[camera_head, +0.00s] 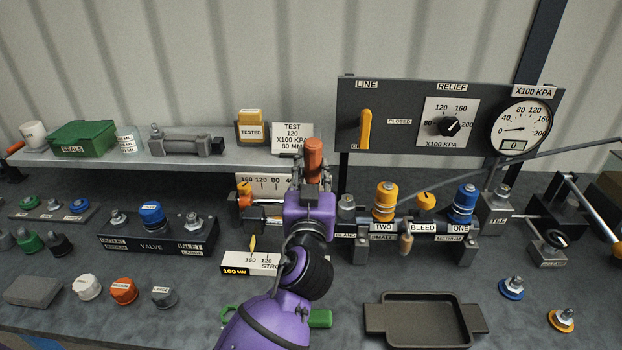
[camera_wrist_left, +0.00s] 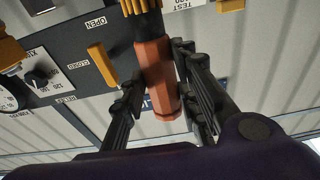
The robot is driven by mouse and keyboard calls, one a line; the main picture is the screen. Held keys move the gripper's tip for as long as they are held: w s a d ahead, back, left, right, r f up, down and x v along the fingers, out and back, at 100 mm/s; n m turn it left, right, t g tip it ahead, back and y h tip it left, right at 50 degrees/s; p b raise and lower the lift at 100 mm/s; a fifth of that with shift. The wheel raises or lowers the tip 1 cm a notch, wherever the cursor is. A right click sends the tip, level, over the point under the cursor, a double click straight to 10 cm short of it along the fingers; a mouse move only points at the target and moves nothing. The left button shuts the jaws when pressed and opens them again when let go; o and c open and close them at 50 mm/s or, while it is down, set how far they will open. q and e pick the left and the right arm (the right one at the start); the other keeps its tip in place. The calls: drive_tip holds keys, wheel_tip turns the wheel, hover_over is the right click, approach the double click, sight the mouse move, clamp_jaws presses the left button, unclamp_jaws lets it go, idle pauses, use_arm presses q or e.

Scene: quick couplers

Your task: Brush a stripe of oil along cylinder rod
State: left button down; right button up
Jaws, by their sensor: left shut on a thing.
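My left gripper (camera_head: 314,180) is shut on an orange-handled brush (camera_head: 314,155), which stands roughly upright with its handle end up. In the left wrist view the brush handle (camera_wrist_left: 160,75) lies between the dark fingers of the gripper (camera_wrist_left: 155,95), and yellow bristles show at the top edge. The cylinder (camera_head: 430,228) lies across the middle of the bench, with labels TWO, BLEED and ONE. My left gripper and wrist are in front of the area left of the cylinder and hide much of the rod there. I cannot tell whether the bristles touch the rod. My right gripper is not in view.
A dark tray (camera_head: 422,318) lies in front of the cylinder. A stroke scale block (camera_head: 250,264) lies left of my wrist. The valve block (camera_head: 158,238) is farther left. The gauge panel (camera_head: 400,115) stands behind, and a shelf (camera_head: 185,160) runs at the back left.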

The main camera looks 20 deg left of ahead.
sight(313, 158)
use_arm(q)
wheel_tip(313, 158, up, 3)
drive_tip(key=shift+r+p, duration=0.1)
drive_tip(key=shift+p, duration=0.5)
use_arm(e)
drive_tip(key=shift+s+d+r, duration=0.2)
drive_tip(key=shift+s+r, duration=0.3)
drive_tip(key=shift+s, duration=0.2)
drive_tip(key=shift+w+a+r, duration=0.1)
